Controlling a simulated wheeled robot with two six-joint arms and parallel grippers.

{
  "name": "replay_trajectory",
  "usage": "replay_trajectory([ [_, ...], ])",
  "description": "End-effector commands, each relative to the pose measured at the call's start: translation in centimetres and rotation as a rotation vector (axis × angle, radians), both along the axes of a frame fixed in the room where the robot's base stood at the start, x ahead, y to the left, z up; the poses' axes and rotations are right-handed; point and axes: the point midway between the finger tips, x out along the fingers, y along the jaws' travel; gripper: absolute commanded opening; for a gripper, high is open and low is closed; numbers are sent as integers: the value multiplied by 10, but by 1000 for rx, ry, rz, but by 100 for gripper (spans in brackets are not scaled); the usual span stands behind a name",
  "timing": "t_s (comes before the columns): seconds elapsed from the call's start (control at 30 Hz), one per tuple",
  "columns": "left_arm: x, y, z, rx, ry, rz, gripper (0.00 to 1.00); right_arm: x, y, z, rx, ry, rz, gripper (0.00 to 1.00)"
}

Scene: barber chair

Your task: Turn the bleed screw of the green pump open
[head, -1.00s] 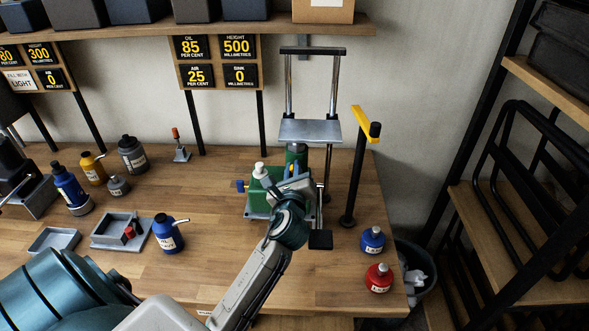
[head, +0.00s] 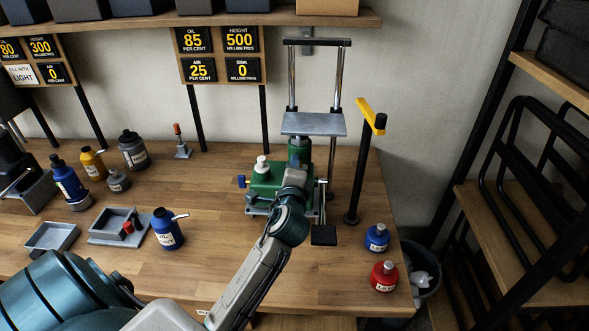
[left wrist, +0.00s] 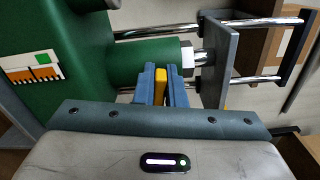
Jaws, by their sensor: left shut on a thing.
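The green pump (head: 266,178) stands on the bench under a steel press frame, with a blue knob (head: 241,181) on its left side and a white cap on top. In the left wrist view, its green body (left wrist: 60,45) and cylinder fill the upper left. My left gripper (left wrist: 160,86) has its blue fingers closed on a yellow piece (left wrist: 160,76), which looks like the bleed screw, beside the green cylinder. In the head view, my left wrist covers the fingers and the yellow piece. My right gripper is not in view.
The press plate (head: 313,124) stands above the pump. A black post with a yellow arm (head: 371,115) is to its right. Blue (head: 377,238) and red (head: 384,276) bottles stand near the right edge. Trays and several bottles stand left; bench between is clear.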

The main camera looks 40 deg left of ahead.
Motion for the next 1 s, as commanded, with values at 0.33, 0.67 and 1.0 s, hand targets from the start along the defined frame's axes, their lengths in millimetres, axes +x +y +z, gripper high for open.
replay_trajectory([
  [0.33,0,0,-3,-135,-82,1,0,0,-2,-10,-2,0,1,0],
  [0.67,0,0,-3,-166,-99,0,0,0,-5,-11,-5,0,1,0],
  [1.0,0,0,-3,-165,-99,0,24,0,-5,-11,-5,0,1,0],
])
